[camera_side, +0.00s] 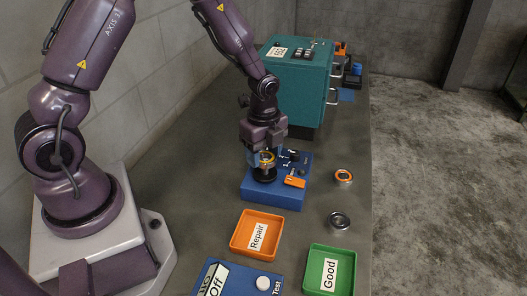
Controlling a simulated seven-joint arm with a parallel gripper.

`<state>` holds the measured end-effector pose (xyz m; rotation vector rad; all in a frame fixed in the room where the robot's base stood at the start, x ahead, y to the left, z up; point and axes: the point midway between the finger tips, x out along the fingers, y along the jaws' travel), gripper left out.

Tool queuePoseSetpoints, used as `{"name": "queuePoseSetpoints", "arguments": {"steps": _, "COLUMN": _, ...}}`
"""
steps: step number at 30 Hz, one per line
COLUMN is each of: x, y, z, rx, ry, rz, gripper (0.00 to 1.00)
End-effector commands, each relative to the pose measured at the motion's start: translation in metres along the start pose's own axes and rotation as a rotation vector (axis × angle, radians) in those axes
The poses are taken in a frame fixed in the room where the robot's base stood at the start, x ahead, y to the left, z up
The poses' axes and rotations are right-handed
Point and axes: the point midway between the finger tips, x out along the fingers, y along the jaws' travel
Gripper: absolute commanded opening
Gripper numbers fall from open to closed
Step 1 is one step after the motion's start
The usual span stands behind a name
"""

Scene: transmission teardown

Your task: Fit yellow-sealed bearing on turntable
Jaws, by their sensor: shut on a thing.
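The yellow-sealed bearing (266,157) is a small ring with a yellow face, low between my gripper's fingers. My gripper (266,160) points down and is shut on it, directly over the turntable (264,174). The turntable is a dark round piece on the left part of a blue base (270,199). The bearing looks at or just above the turntable's top; I cannot tell whether they touch. The fingers partly hide the bearing.
An orange-sealed bearing (343,176) and a dark-sealed bearing (340,220) lie on the bench at right. An orange Repair tray (236,245), a green Good tray (312,283) and a blue Test box (239,289) stand in front. A teal cabinet (297,92) stands behind.

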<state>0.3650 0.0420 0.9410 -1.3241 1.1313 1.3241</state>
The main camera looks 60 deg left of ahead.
Motion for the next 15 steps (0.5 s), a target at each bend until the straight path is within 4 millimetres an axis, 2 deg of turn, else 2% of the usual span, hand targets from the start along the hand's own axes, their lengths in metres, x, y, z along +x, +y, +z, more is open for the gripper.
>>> {"name": "queuePoseSetpoints", "arguments": {"steps": 15, "x": 0.0054, "y": -0.0002, "z": 0.0002, "rx": 0.000, "ry": -0.001, "rz": 0.000, "gripper": 0.27}}
